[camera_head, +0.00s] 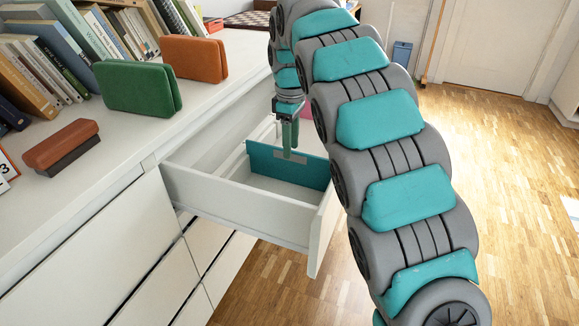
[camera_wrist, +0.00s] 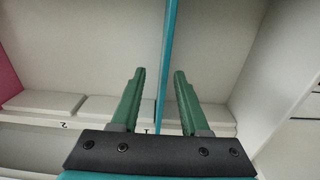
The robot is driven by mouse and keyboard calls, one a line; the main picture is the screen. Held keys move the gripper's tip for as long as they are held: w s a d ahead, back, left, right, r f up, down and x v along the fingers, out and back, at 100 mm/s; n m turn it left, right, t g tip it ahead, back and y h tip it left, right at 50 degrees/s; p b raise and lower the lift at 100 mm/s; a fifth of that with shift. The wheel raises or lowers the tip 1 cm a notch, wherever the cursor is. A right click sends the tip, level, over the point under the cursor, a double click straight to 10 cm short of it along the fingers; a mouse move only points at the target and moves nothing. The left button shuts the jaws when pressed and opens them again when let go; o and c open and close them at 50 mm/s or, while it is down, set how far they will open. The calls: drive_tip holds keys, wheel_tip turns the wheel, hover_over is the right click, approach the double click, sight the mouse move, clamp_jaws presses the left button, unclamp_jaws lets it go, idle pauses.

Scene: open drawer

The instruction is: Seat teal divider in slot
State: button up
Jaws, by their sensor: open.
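The teal divider (camera_head: 300,172) stands upright across the open drawer (camera_head: 250,203), with a small grey plate near its top edge. My gripper (camera_head: 289,150) is over the top edge of the divider, its green fingers pointing down. In the wrist view the divider (camera_wrist: 167,60) shows edge-on, running between the two spread fingers of my gripper (camera_wrist: 160,72). The gripper is open; any contact with the divider cannot be told. Pale ledges (camera_wrist: 110,107) in the drawer carry the marks 1 and 2, and the divider lines up near mark 1. Its lower edge is hidden.
The white counter (camera_head: 80,215) holds books (camera_head: 60,50), a green folder-like block (camera_head: 135,88), an orange block (camera_head: 195,58) and a brown brush-like block (camera_head: 62,145). The wooden floor at right is clear.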

hover_over(290, 182)
drive_tip(key=shift+w+f, duration=0.2)
drive_tip(key=shift+f, duration=2.45)
drive_tip(key=shift+c, duration=0.3)
clamp_jaws()
